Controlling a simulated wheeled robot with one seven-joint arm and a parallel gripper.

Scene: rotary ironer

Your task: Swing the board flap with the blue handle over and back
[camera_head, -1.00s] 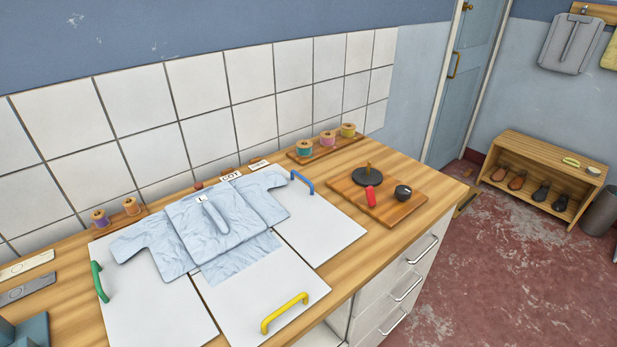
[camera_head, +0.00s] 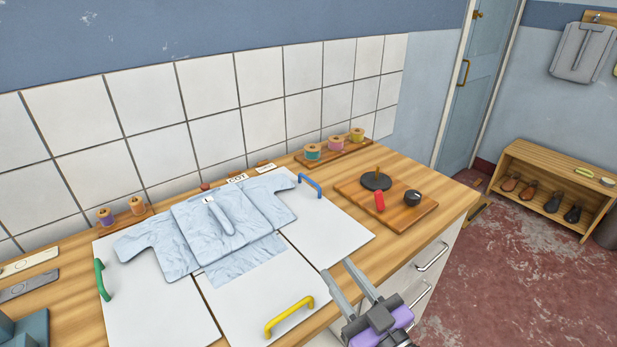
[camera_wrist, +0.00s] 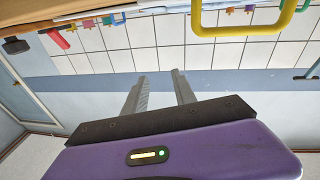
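The board flap with the blue handle (camera_head: 334,222) is a white panel lying flat on the right side of the folding board. Its blue handle (camera_head: 310,186) stands at the far edge of the panel. A light blue shirt (camera_head: 222,225) lies spread over the board, one sleeve reaching onto this flap. My gripper (camera_head: 347,273) is at the counter's front edge, near the flap's front corner and apart from the handle. Its two fingers are spread with nothing between them. In the wrist view, the gripper (camera_wrist: 160,88) is also open and empty.
A yellow handle (camera_head: 289,317) is on the front flap and a green handle (camera_head: 103,280) on the left flap. A wooden board (camera_head: 408,213) with a red-handled item and black knob stands right of the blue-handled flap. Thread spools (camera_head: 336,145) stand behind it.

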